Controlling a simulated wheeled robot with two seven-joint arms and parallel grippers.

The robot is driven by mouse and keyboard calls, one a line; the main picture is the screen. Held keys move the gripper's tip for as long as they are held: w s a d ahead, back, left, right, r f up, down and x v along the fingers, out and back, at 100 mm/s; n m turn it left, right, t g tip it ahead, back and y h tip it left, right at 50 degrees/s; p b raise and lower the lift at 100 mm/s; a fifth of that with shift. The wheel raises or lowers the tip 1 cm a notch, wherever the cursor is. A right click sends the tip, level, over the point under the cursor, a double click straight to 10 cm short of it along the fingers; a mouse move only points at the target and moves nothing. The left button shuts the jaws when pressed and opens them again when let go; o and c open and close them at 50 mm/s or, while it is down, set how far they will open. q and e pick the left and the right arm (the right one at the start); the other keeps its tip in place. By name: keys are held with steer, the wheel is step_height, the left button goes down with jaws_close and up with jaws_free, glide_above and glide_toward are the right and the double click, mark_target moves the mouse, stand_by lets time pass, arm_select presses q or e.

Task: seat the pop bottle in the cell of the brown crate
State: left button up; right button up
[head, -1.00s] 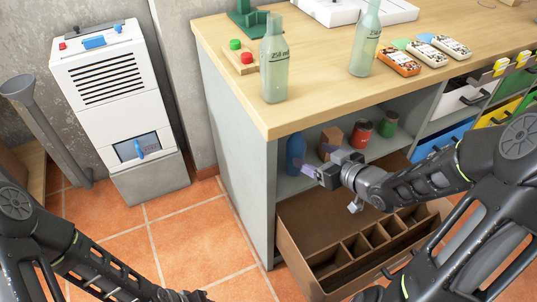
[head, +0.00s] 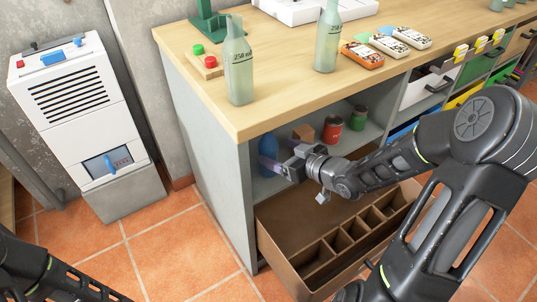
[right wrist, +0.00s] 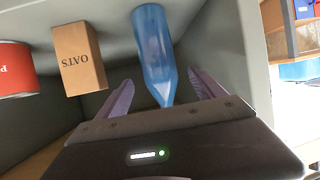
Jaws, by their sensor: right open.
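A blue bottle (head: 268,156) stands on the shelf under the counter. In the right wrist view this bottle (right wrist: 153,50) lies between the two purple fingers of my right gripper (right wrist: 160,82), its narrow end towards the palm. The fingers are open, with gaps on both sides. In the head view my right gripper (head: 283,161) is just right of the bottle. The brown crate (head: 287,212) with several cells sits low in front of the shelf; its visible cells look empty. Two pale green 250 ml bottles, one left (head: 238,70) and one right (head: 328,40), stand on the counter. My left gripper is out of view.
An oats box (right wrist: 80,57) and a red can (right wrist: 15,68) share the shelf with a green can (head: 359,118). The wooden counter top (head: 275,104) is above my right gripper. A white machine (head: 75,100) stands at left; the tiled floor between is clear.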

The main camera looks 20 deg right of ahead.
mark_target(276, 151)
steer(key=b+x, duration=0.1)
steer(key=x, duration=0.3)
steer(key=shift+w+f+b, duration=0.1)
steer(key=shift+f+b, duration=0.05)
steer(key=shift+b, duration=0.25)
steer(key=shift+w+a, duration=0.1)
steer(key=shift+w, duration=0.3)
steer(key=shift+c, duration=0.5)
jaws_close()
